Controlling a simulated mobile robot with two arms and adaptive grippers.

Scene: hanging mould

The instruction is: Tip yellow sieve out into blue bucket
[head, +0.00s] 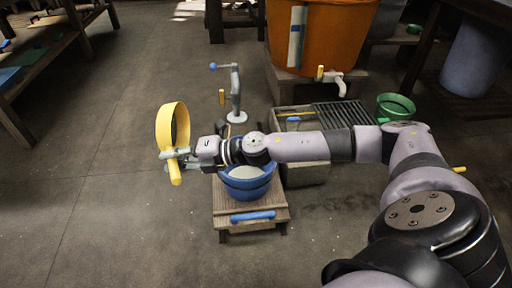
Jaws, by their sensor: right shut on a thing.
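The yellow sieve (162,128) is at left of centre in the head view, turned on edge with its ring upright. Its yellow handle (175,173) points down toward the camera. My right gripper (172,158) is shut on the sieve by the handle, near the ring. The blue bucket (248,185) stands on a low wooden stand, to the right of and below the sieve, with pale contents showing inside. My right wrist and forearm cover the bucket's back part. The sieve is beside the bucket in the picture, not over it. My left gripper is not in view.
The wooden stand (222,214) has a blue bar (253,216) on its front. Behind are a grey post (236,95), a basin with a dark grate (340,116), a green bowl (395,106) and a large orange tub (340,35) with a tap. Floor at left is clear.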

